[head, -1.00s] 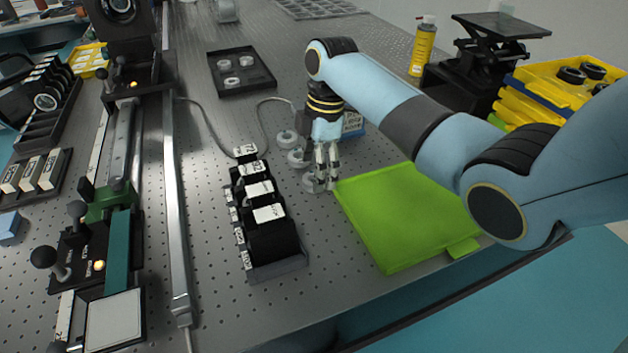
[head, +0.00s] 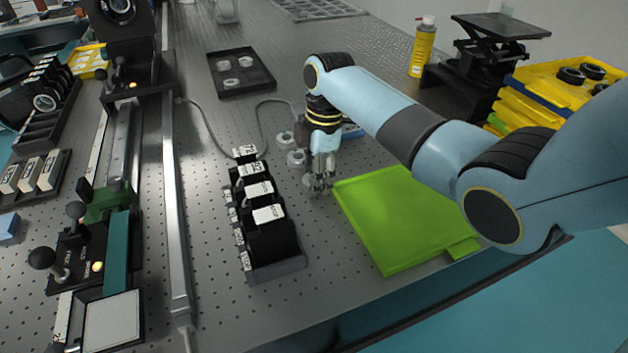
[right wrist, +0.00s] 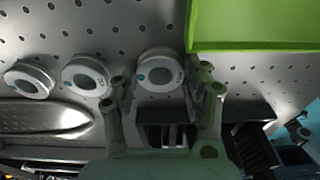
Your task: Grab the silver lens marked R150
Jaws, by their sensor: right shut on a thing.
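Three silver lenses, round with pale rims, lie in a row on the perforated table: one (head: 285,138), a middle one (head: 296,158) and the nearest one (head: 310,182) beside the green mat. In the right wrist view they are the left lens (right wrist: 28,79), the middle lens (right wrist: 86,74) and the lens between my fingers (right wrist: 160,70). My right gripper (head: 318,187) points down at the nearest lens and is shut on it, with a finger on either side. The lens markings are too small to read, so I cannot tell which is R150. My left gripper is out of view.
The green mat (head: 405,215) lies right of the gripper. A black rack (head: 278,270) with labelled dark holders stands to its left. A black tray (head: 262,82) with several pale rings sits further back. A metal rail (head: 173,200) runs along the left.

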